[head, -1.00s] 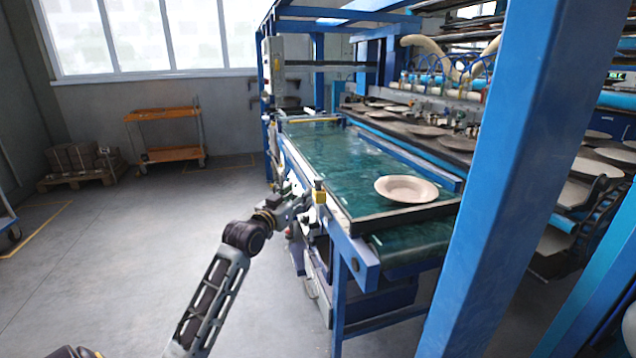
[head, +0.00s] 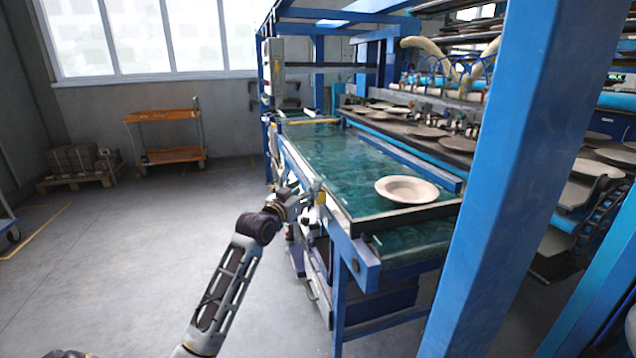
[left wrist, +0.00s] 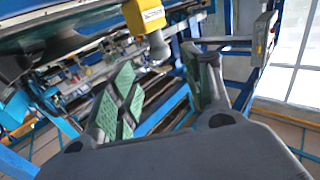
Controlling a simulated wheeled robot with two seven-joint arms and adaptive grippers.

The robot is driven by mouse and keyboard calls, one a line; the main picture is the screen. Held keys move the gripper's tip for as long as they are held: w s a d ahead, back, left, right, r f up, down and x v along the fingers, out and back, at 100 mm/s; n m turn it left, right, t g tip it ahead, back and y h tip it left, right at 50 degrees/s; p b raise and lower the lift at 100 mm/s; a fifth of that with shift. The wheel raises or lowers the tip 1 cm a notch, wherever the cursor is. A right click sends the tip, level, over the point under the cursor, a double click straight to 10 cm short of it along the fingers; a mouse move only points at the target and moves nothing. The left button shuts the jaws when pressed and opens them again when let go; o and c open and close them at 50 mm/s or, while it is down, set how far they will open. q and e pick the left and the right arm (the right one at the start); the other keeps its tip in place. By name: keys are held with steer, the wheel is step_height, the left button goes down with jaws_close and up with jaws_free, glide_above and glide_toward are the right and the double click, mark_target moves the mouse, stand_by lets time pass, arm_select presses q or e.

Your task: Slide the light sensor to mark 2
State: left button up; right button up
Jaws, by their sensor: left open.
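The light sensor (head: 319,185) shows as a small yellow block on the near side rail of the green conveyor, partly hidden by my left gripper. In the left wrist view it is a yellow box (left wrist: 146,14) with a grey knob below it, cut by the top edge. My left gripper (head: 309,194) is at the rail, close beside the sensor. In the left wrist view its green-padded fingers (left wrist: 158,66) are apart, with the knob just beyond their tips and nothing held. Contact cannot be told. Mark 2 cannot be made out. My right gripper is not in view.
A beige plate (head: 406,190) lies on the near end of the green conveyor (head: 345,165). A blue post (head: 510,180) stands at the right front. An orange cart (head: 172,154) and a loaded pallet (head: 82,175) stand at the back left. The floor left of the conveyor is clear.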

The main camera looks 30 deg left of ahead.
mark_target(318, 178)
arm_select(q)
steer(key=w, duration=0.2)
steer(key=w+b, duration=0.1)
steer(key=w, duration=0.4)
steer(key=shift+w+a+b, duration=0.25)
steer(key=shift+a+b, duration=0.05)
steer(key=shift+w, duration=0.7)
steer(key=shift+w+a, duration=0.1)
steer(key=shift+w, duration=0.15)
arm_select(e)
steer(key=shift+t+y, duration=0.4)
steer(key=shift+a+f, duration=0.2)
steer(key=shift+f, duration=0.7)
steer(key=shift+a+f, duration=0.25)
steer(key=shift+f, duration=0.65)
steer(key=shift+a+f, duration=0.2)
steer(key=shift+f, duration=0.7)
arm_select(q)
steer(key=shift+c, duration=0.2)
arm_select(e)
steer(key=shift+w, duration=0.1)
arm_select(q)
jaws_close()
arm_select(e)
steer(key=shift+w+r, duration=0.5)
